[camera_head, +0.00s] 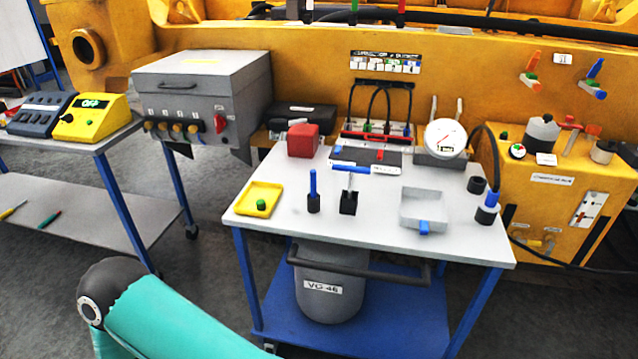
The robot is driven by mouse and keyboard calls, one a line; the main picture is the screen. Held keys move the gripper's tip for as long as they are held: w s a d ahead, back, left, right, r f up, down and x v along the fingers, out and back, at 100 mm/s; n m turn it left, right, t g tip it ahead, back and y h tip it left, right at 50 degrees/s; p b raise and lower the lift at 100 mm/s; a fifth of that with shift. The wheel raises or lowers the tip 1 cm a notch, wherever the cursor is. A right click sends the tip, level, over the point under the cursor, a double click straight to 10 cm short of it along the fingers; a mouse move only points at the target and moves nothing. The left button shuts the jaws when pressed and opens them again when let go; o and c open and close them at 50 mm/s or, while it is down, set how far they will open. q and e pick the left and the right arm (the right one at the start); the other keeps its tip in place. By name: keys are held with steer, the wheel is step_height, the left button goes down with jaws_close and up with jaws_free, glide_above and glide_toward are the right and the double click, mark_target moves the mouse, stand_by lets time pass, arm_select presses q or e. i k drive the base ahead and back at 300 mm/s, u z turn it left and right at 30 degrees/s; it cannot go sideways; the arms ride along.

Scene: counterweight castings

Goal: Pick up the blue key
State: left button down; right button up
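Several blue items show, and I cannot tell for certain which is the blue key. A blue T-shaped handle (350,169) stands in a small black holder (348,203) on the white-topped table (380,232). To its left, an upright blue stick (313,182) stands in a dark round base. A small blue piece (424,228) is at the front edge of a grey square tray (437,213). A blue-capped dark cylinder (488,207) stands near the right edge. Neither gripper is in view; only a teal arm link of mine shows at the bottom left.
A yellow tray (240,205) with a green knob, a red block (304,150) and a round gauge (443,137) are on the table. A grey box (200,85) stands left. A grey bin (330,305) is below. The table's front strip is clear.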

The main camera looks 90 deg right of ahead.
mark_target(352, 169)
steer(key=u, duration=0.2)
steer(key=i, duration=0.2)
steer(key=z, duration=2.05)
steer(key=k, duration=0.45)
steer(key=z, duration=0.55)
steer(key=i, duration=0.45)
steer(key=u, duration=0.15)
